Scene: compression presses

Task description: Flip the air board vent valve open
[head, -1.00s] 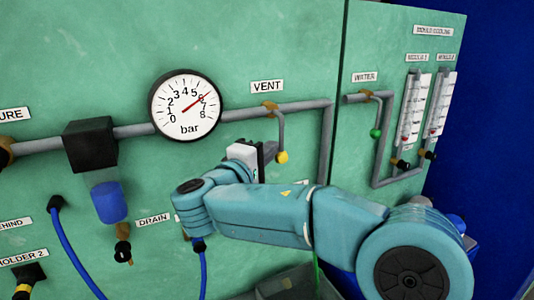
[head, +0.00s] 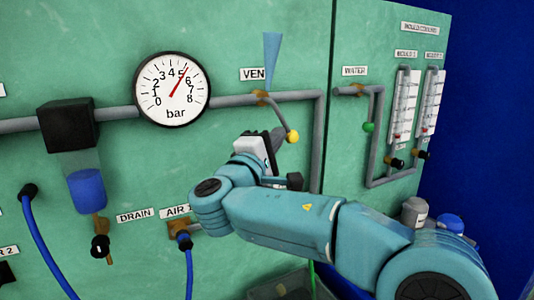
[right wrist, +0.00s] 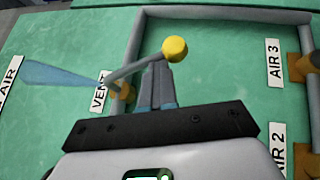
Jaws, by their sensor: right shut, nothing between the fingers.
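The vent valve (head: 262,97) is a brass body on the grey pipe under the VENT label. Its grey lever slants down to the right and ends in a yellow knob (head: 292,136). A translucent blue cone (head: 272,60) rises above the valve. My right gripper (head: 279,139) is shut and empty beside the lever, close to the knob. In the right wrist view, the fingers (right wrist: 156,85) are together against or just behind the lever, next to the knob (right wrist: 174,49); whether they touch is unclear. My left gripper is not in view.
The pressure gauge (head: 172,89) on the green board reads between 5 and 6 bar. Water piping with a green knob (head: 368,127) and flow meters (head: 404,107) stand at the right. Blue hoses (head: 188,262) hang below, left of my right arm.

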